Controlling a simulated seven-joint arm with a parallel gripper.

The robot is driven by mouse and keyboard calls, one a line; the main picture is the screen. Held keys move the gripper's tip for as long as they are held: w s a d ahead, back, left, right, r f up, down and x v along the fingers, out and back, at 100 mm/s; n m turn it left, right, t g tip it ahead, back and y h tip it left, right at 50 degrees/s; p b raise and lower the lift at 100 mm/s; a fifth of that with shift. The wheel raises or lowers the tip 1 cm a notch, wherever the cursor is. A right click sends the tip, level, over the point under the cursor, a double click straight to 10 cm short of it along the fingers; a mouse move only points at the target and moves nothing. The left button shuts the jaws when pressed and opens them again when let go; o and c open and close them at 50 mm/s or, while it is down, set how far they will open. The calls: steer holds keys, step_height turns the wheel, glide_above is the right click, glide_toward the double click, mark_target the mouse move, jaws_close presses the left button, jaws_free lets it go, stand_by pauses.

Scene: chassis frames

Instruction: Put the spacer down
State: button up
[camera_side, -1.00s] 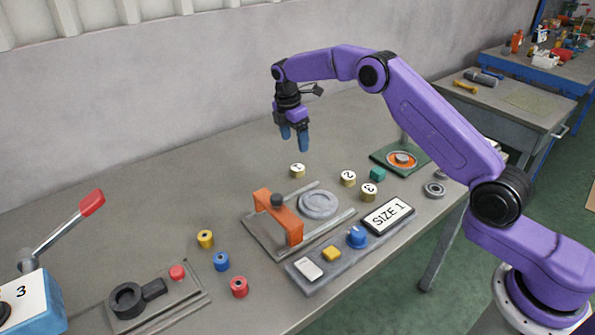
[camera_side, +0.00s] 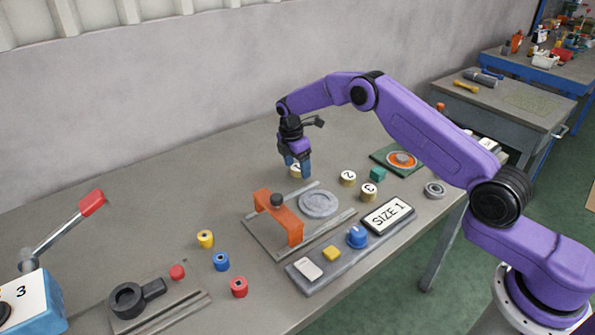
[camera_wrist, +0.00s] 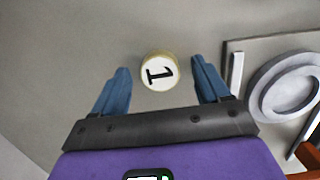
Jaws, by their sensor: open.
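A short brass-coloured cylinder with a white top marked 1, which I take for the spacer, stands upright on the bench. It shows whole in the wrist view (camera_wrist: 160,72) and is partly hidden by my fingers in the side view (camera_side: 294,171). My gripper (camera_side: 298,172) points down with its blue fingers low at the spacer. In the wrist view the open fingers (camera_wrist: 162,66) lie on either side of it, with a gap on both sides. Two similar cylinders marked 2 (camera_side: 348,179) (camera_side: 369,191) stand to the right.
A fixture with an orange bridge (camera_side: 281,216) and a round grey disc (camera_side: 319,204) is close in front. Bench left of my gripper is clear.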

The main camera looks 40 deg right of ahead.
steer(key=c, duration=1.3)
jaws_close()
steer(key=shift+r, duration=0.2)
